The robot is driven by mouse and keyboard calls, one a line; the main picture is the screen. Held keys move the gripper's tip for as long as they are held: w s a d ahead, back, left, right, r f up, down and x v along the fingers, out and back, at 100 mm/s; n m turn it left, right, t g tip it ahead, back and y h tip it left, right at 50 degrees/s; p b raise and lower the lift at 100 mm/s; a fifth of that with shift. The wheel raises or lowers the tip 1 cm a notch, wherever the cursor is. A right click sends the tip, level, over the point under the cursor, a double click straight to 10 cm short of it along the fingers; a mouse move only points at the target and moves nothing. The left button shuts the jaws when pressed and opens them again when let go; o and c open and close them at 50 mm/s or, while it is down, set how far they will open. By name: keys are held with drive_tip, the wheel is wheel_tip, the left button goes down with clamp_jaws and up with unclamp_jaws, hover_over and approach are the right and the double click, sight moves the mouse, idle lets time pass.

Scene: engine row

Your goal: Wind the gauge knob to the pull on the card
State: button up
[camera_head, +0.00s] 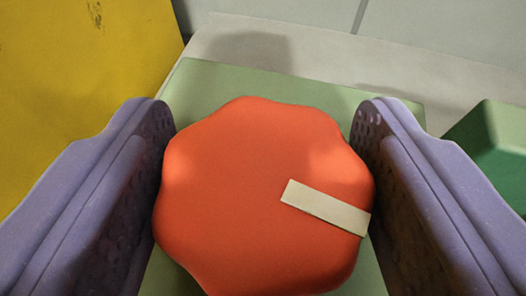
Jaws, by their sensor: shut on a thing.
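The gauge knob (235,190) is a large orange-red knob with a scalloped rim, in the middle of the head camera view. A pale cream bar (325,207) on its face runs from near the centre to the right rim, sloping slightly down. My gripper (263,170) has its two purple padded fingers on the knob's left and right sides, shut on it. The knob sits in front of a light green panel (240,82). No card and no gauge scale can be made out in this view.
A yellow surface (80,90) with a dark scuff fills the upper left, close to the left finger. A darker green block (495,145) stands at the right, beyond the right finger. A pale ledge (320,60) and grey wall tiles (430,35) lie behind.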

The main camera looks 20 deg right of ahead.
drive_tip(key=shift+r+m+h+b, duration=0.1)
drive_tip(key=shift+m+h+b, duration=0.3)
drive_tip(key=shift+h, duration=0.1)
drive_tip(key=o, duration=1)
drive_tip(key=shift+c, duration=0.2)
drive_tip(key=shift+a, duration=0.1)
drive_tip(key=p+v, duration=0.2)
drive_tip(key=v, duration=0.5)
drive_tip(key=shift+s+a+r, duration=0.1)
drive_tip(key=shift+s+r, duration=0.1)
drive_tip(key=shift+s, duration=0.15)
